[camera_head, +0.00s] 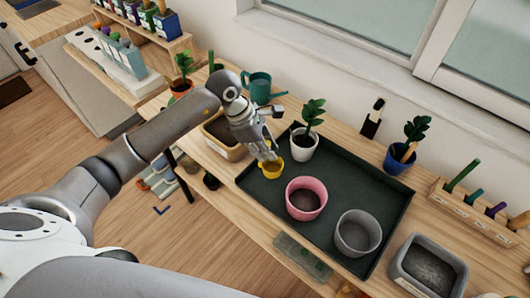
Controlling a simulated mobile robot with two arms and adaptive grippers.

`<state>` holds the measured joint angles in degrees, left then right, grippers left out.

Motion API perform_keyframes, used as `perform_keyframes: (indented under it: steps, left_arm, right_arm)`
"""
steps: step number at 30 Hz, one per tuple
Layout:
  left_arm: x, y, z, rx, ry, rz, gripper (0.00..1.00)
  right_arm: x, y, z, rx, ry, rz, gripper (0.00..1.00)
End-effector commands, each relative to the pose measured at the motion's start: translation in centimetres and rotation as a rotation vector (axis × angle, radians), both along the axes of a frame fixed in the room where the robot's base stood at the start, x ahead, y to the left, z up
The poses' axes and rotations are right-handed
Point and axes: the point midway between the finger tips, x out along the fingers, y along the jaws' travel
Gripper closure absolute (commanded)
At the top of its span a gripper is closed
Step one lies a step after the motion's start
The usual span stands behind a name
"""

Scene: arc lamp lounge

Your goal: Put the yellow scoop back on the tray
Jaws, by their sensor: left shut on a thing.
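The yellow scoop (271,170) is at the left end of the dark tray (350,185). My left gripper (266,153) reaches in from the upper left and is shut on the scoop. The gripper fingers cover its upper part. I cannot tell whether the scoop touches the tray floor or hangs just above it. My right gripper is not in view.
On the tray stand a white pot with a plant (303,146), a pink pot (306,199) and a grey pot (357,234). A tan planter (222,139) is left of the tray, a teal watering can (260,86) behind, a grey bin (428,268) right.

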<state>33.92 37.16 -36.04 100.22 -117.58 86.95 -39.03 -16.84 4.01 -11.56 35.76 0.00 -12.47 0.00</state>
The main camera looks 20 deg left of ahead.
Motion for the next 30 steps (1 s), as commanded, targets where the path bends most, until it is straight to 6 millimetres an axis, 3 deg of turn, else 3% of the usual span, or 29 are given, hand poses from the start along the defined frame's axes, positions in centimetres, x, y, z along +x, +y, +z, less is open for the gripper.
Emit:
perform_keyframes:
  steps: [9,21,22,24,26,30]
  left_arm:
    - [0.3,0.2,-3.3,0.000,0.001,0.002,1.00]
    - [0.4,0.2,-4.0,0.001,-0.001,0.000,1.00]
    - [0.4,0.2,-3.8,0.001,-0.001,0.000,0.78]
    - [0.4,0.2,-3.8,0.001,-0.001,0.000,0.69]
    - [0.4,0.2,-3.8,0.001,-0.001,0.000,0.61]
    - [0.3,0.2,-3.8,0.001,0.000,0.000,0.60]
  right_arm:
    - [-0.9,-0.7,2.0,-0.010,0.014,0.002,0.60]
    - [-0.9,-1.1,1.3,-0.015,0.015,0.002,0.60]
    - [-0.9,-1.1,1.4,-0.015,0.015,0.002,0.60]
    - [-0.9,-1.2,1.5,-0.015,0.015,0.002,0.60]
    - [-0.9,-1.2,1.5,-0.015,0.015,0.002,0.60]
    - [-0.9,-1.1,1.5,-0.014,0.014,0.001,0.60]
